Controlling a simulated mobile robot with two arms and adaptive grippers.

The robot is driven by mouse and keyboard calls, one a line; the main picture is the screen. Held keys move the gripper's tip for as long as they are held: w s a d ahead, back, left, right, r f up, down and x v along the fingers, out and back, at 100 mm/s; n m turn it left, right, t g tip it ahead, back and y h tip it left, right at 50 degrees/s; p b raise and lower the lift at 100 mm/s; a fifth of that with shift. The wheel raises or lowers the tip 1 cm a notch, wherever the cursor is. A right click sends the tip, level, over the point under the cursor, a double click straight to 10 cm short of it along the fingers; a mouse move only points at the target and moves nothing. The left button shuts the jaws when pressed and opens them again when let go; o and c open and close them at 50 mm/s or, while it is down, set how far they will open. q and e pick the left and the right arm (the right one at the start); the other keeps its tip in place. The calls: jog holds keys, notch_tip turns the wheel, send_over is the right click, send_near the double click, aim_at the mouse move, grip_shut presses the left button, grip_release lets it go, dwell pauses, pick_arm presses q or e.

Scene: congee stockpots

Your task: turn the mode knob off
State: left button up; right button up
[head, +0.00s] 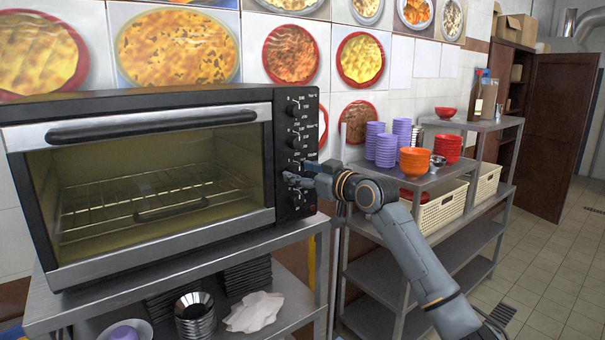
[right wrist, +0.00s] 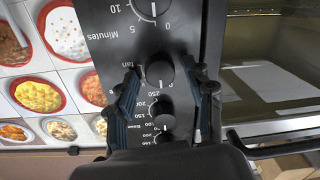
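The mode knob (right wrist: 160,71) is a round black knob on the black control panel of the toaster oven (head: 150,180). The word "fan" is printed beside it in the right wrist view. My right gripper (right wrist: 165,76) is open, with one finger on each side of the mode knob and small gaps visible. In the head view, my right gripper (head: 290,177) is at the lower part of the panel and largely hides the knob there. I cannot tell the knob's pointer setting. My left gripper is not in view.
The timer knob (right wrist: 151,8) and a temperature knob (right wrist: 161,114) sit close on either side of the mode knob. The oven's glass door (head: 150,195) is closed. A steel shelf (head: 430,180) with purple cups (head: 386,150) and orange bowls (head: 414,162) stands to the right.

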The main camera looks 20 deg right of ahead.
jog(key=v, duration=1.2)
dwell(0.4)
